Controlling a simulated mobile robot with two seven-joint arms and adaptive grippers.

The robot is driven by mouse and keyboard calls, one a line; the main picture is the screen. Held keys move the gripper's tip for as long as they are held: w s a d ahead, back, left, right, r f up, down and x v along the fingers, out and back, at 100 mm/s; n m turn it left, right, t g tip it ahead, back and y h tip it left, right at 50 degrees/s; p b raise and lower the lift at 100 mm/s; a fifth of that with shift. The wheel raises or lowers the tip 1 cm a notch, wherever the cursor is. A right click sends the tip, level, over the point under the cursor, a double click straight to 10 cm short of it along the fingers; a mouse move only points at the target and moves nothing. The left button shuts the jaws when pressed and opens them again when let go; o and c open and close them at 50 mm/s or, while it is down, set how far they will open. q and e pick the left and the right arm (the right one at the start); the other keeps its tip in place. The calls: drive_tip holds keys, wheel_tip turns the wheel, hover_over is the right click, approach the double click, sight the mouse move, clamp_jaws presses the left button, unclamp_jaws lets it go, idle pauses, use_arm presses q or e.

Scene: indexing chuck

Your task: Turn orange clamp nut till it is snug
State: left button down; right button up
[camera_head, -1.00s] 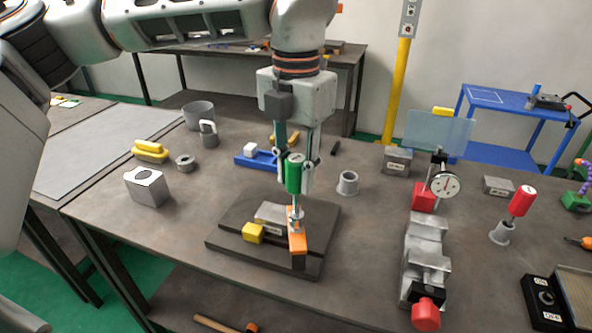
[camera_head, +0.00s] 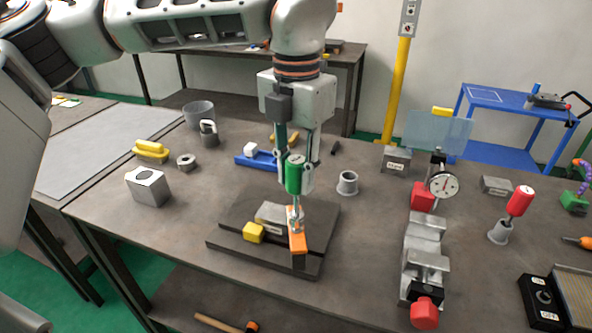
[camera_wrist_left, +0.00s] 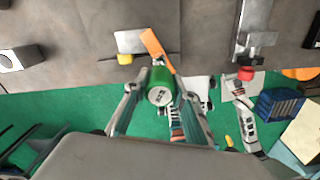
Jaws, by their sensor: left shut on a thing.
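My left gripper (camera_head: 296,176) is shut on the green handle (camera_head: 293,174) of an upright tool. The handle's round end cap shows between the fingers in the left wrist view (camera_wrist_left: 160,92). The tool's metal lower end (camera_head: 295,217) stands over the orange clamp (camera_head: 298,243) on the dark fixture plate (camera_head: 226,243). The orange clamp also shows beyond the handle in the left wrist view (camera_wrist_left: 152,42). The tool hides the nut, so I cannot tell how tight it is. A grey block (camera_head: 270,213) lies beside the clamp. My right gripper is not recognisable in either view.
A yellow block (camera_head: 253,232) is on the plate. A vise with a red knob (camera_head: 425,312), a dial gauge (camera_head: 443,185) and a red-handled tool (camera_head: 519,201) stand at right. A grey cup-like holder (camera_head: 347,183) is behind the plate.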

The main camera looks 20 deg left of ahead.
use_arm(q)
drive_tip(key=shift+f, duration=0.75)
idle(0.5)
drive_tip(key=c, duration=2.2)
unclamp_jaws()
clamp_jaws()
